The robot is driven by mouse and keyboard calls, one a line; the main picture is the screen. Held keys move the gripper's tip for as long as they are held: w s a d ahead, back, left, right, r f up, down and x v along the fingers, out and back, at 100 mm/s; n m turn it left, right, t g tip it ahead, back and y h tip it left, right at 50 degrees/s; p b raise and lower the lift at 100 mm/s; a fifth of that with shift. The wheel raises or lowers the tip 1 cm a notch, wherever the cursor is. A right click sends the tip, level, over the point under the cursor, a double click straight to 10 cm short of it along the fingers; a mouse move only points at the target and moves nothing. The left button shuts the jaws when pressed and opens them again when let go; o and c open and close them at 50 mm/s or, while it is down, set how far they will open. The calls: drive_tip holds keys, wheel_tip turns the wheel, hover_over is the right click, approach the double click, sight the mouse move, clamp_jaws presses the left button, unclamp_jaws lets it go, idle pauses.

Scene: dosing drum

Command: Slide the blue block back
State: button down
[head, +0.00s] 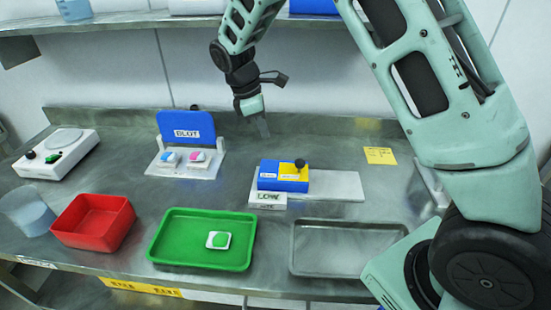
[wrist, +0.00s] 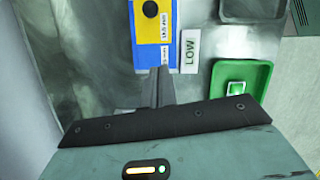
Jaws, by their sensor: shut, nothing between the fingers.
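The blue block (head: 267,183) sits at the left end of a pale base plate (head: 335,187). A yellow piece (head: 293,172) with a black knob (head: 300,163) is on its right part. A white LOW label (head: 268,199) is at its front. In the wrist view the blue block (wrist: 140,50) lies just past my fingertips, with the LOW label (wrist: 190,50) beside it. My gripper (head: 264,128) is shut and empty, pointing down behind the block in the head view; in the wrist view its fingers (wrist: 158,82) end close to the block. I cannot tell whether they touch.
A blue BLOT stand (head: 187,128) with two small pieces is left of the block. A green tray (head: 165,240) holds a white-and-green piece. The base plate's right part is bare.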

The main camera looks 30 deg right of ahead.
drive_tip(key=p, duration=0.3)
approach(288, 173)
drive_tip(key=shift+w+a+f, duration=0.2)
drive_tip(key=shift+a+f, duration=0.4)
drive_tip(key=shift+f, duration=0.2)
drive_tip(key=shift+s+d+f+p, duration=0.25)
drive_tip(key=shift+d+p, duration=0.05)
drive_tip(key=shift+d, duration=0.35)
drive_tip(key=shift+s+d+f+p, duration=0.2)
drive_tip(key=shift+d+f+p, duration=0.1)
drive_tip(key=shift+d, duration=0.35)
drive_tip(key=shift+s+d+f+p, duration=0.25)
drive_tip(key=shift+d, duration=0.35)
drive_tip(key=shift+s+d, duration=0.1)
drive_tip(key=s+d, duration=0.8)
drive_tip(key=d, duration=0.5)
drive_tip(key=shift+s, duration=0.45)
drive_tip(key=shift+r, duration=0.1)
drive_tip(key=w+a+r+b, duration=0.1)
drive_tip(key=w+a+r, duration=0.2)
drive_tip(key=a+r, duration=0.4)
wheel_tip(288, 173, up, 3)
drive_tip(key=shift+r+b, duration=0.1)
drive_tip(key=shift+b, duration=0.25)
